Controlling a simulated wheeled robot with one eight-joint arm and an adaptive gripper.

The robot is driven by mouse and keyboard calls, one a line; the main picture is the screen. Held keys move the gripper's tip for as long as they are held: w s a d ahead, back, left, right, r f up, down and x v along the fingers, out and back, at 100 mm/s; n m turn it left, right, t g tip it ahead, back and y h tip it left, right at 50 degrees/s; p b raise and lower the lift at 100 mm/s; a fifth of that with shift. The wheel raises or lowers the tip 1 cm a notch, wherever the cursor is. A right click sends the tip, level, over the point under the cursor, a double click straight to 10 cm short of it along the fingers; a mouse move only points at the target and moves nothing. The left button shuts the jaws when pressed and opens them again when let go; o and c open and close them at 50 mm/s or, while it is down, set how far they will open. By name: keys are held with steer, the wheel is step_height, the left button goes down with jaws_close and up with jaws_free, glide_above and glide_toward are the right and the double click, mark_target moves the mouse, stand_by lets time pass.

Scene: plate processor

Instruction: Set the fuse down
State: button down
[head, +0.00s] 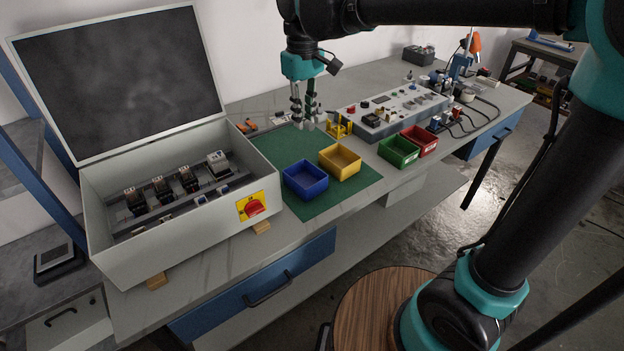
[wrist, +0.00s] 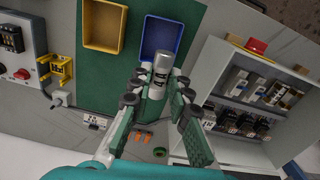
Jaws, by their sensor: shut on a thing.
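The fuse is a grey cylinder with dark markings (wrist: 161,68), held between the fingertips of my gripper (wrist: 155,92) in the wrist view. In the head view my gripper (head: 305,122) points down above the back edge of the green mat (head: 327,202). The fuse is too small there to make out clearly. In the wrist view the fuse's far end overlaps the blue bin (wrist: 145,42) in the picture. I cannot tell its height above the mat.
A yellow bin (head: 340,161) and the blue bin (head: 305,181) stand on the mat. A yellow stand (head: 338,127) is close right of my gripper. The open grey cabinet (head: 185,240) is at left. Green (head: 399,151) and red (head: 420,139) bins stand right, before a grey panel box (head: 385,130).

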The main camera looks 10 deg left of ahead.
mark_target(305, 185)
step_height(305, 185, down, 19)
steer(key=shift+f, duration=0.2)
stand_by(0.3)
steer(key=shift+f, duration=0.1)
steer(key=c, duration=1.8)
jaws_free()
steer(key=shift+o, duration=0.4)
step_height(305, 185, up, 12)
